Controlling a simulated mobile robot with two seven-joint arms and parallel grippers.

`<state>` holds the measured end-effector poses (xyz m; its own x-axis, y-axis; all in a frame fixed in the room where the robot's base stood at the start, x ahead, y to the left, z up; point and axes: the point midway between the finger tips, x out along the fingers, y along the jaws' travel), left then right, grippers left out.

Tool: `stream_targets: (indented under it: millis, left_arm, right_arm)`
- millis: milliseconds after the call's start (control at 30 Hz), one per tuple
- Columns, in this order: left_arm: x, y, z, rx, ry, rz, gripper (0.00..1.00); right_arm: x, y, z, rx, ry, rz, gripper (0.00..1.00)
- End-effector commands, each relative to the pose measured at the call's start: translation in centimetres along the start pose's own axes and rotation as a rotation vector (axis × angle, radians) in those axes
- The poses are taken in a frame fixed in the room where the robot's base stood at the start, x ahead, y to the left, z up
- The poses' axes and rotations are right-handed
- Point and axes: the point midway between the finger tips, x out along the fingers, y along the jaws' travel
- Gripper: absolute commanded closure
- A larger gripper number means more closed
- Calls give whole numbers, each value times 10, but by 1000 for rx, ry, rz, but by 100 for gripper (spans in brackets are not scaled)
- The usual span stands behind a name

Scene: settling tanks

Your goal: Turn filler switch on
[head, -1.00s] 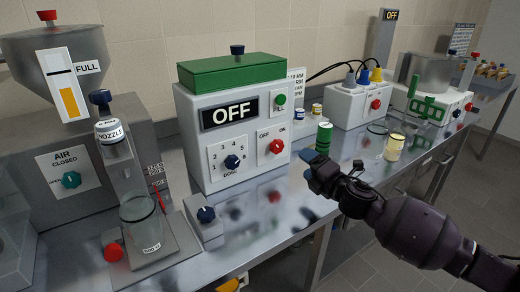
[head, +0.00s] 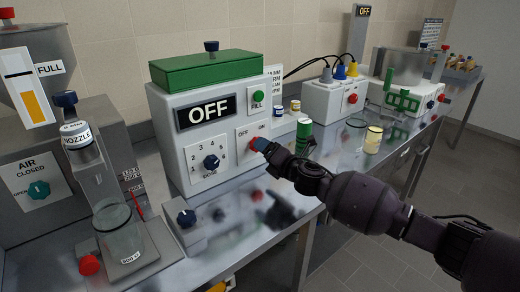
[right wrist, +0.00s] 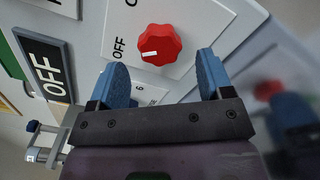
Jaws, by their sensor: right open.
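The filler is a white box (head: 170,125) with a green lid and a black display reading OFF. Its red switch knob (right wrist: 159,45) sits on a white plate marked OFF and ON. In the right wrist view the knob's white mark points towards OFF. My right gripper (head: 262,147) is at the filler's front, by the knob, and partly covers it in the head view. In the right wrist view its two blue fingers (right wrist: 160,75) are open, with the knob ahead between them and no contact visible. My left gripper is not in view.
A blue dose knob (head: 211,161) and a green FILL button (head: 257,97) are on the same front. A nozzle (head: 80,140) over a glass beaker (head: 119,232) stands at left. A green cylinder (head: 303,134) and a yellow jar (head: 373,139) stand at right.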

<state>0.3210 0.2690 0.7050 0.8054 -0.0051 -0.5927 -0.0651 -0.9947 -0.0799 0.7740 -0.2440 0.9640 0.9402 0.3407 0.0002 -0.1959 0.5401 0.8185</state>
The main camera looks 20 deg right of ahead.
Motion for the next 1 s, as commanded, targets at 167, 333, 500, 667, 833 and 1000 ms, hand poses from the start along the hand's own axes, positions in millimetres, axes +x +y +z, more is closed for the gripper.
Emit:
stream_targets:
  millis: [167,333,500,667,833,1000]
  left_arm:
    - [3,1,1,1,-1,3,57]
    - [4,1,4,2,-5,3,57]
    - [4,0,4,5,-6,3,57]
    - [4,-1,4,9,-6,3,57]
    - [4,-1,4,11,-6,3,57]
    - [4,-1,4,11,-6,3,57]
  right_arm:
    - [20,-2,-2,2,2,-1,27]
    - [29,0,-1,2,1,0,27]
    - [30,0,0,1,1,0,27]
    - [30,0,0,1,1,0,28]
    - [30,0,0,1,1,0,54]
    - [30,0,0,1,1,0,76]
